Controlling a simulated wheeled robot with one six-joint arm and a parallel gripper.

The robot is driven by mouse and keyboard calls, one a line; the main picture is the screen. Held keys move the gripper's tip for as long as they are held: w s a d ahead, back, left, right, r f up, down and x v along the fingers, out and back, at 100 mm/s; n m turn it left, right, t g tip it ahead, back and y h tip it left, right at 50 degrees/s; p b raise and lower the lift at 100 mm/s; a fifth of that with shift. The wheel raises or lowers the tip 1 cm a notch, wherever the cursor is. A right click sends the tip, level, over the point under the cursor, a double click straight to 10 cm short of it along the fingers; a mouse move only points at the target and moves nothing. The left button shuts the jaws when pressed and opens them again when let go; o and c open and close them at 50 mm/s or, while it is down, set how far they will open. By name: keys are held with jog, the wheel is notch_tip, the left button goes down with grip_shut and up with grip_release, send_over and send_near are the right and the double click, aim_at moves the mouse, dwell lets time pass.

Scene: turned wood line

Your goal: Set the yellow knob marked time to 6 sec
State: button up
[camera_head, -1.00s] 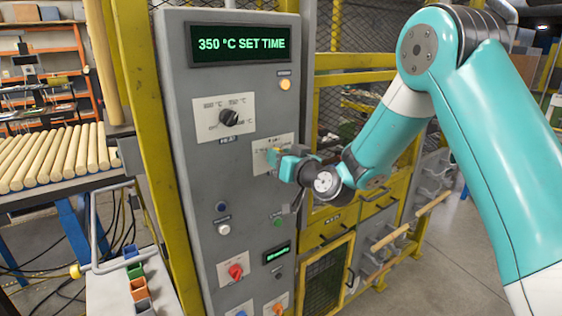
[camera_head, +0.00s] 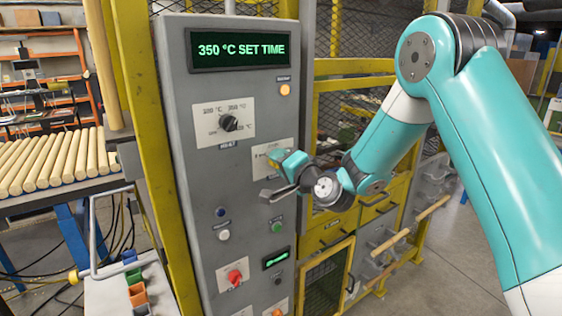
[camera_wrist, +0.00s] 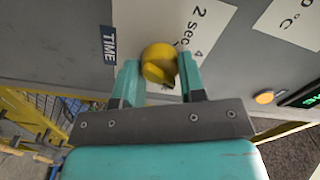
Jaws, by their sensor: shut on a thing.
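The yellow knob (camera_wrist: 157,60) sits on a white scale plate (camera_wrist: 200,22) beside a label reading TIME (camera_wrist: 108,45). In the wrist view the marks "2 sec" and "4" show; a 6 sec mark is not visible. My gripper (camera_wrist: 160,70) is shut on the knob, one finger on each side. In the head view my gripper (camera_head: 280,172) is at the time plate (camera_head: 262,152), tilted, and covers most of the plate and the knob. I cannot tell which mark the knob points at. The display (camera_head: 241,49) reads "350 °C SET TIME".
The grey control panel (camera_head: 192,180) also carries a black heat knob (camera_head: 229,123), a red knob (camera_head: 235,277), a white button (camera_head: 223,235) and a green button (camera_head: 277,227). An orange lamp (camera_head: 285,89) sits at upper right. A yellow frame with drawers (camera_head: 328,232) stands right of the panel.

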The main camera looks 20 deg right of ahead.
jog(key=m+p, duration=0.1)
jog(key=m, duration=0.3)
jog(key=shift+m+p, duration=0.5)
jog(key=shift+m, duration=0.7)
jog(key=shift+f, duration=0.1)
jog(key=o, duration=0.9)
jog(key=shift+d, duration=0.1)
